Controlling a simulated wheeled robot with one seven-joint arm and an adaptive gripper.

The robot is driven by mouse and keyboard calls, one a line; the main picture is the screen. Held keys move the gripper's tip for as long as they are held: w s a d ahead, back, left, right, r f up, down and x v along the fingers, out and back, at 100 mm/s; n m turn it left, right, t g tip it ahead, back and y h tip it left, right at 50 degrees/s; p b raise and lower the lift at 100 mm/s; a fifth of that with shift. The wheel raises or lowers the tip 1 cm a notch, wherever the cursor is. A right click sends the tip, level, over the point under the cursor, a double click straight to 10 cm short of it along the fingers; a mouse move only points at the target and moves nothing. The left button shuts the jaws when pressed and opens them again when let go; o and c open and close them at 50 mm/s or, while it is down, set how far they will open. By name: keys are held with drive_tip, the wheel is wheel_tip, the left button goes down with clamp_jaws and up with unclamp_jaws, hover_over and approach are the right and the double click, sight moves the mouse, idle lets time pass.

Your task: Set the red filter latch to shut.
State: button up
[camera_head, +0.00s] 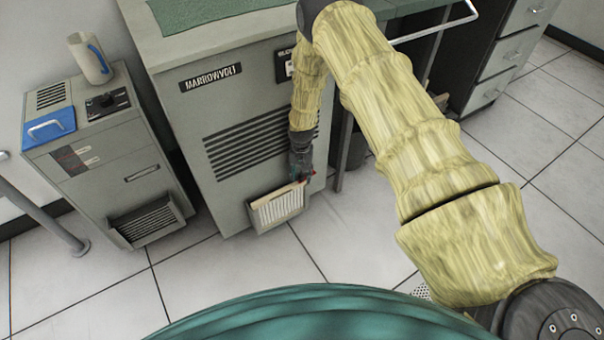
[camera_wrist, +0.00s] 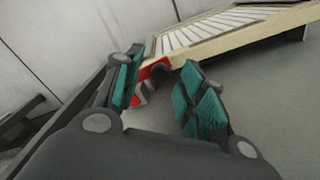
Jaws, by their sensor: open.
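The red filter latch (camera_wrist: 152,70) shows in the wrist view at the near edge of the cream-framed filter (camera_wrist: 232,36). My gripper (camera_wrist: 160,88) is open, with its teal-padded fingers on either side of the latch. I cannot tell whether a pad touches it. A grey part, perhaps the latch's or the gripper's, shows just below the red. In the head view, my gripper (camera_head: 302,172) points down at the upper right corner of the filter (camera_head: 277,208). The filter leans out at the foot of the machine. Only a speck of red shows there, so the latch's position is hidden.
The grey MARROWVOLT machine (camera_head: 232,95) has a slatted vent above the filter. A smaller grey unit (camera_head: 100,150) stands to its left, with a cream mug (camera_head: 92,60) on top. Grey drawers (camera_head: 508,50) stand at upper right. The tiled floor (camera_head: 225,265) in front is clear.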

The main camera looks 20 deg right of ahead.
sight(302, 176)
wheel_tip(302, 176, up, 12)
idle(0.6)
drive_tip(key=shift+f, duration=0.1)
drive_tip(key=shift+d, duration=0.1)
drive_tip(key=c, duration=0.5)
drive_tip(key=shift+s+d+f+m+b, duration=0.1)
drive_tip(key=shift+d+m+b, duration=0.1)
drive_tip(key=shift+m+b, duration=0.25)
clamp_jaws()
drive_tip(key=s+d+f+m+t+y+b, duration=0.1)
drive_tip(key=s+d+m+b, duration=0.3)
drive_tip(key=m, duration=0.6)
drive_tip(key=s+d+m+t+y+b, duration=0.1)
drive_tip(key=s+d+m+b, duration=0.3)
drive_tip(key=m, duration=0.6)
drive_tip(key=w+a+f+b, duration=0.5)
drive_tip(key=f+b, duration=0.2)
drive_tip(key=f, duration=0.3)
drive_tip(key=shift+a+f, duration=0.25)
drive_tip(key=shift+a, duration=0.05)
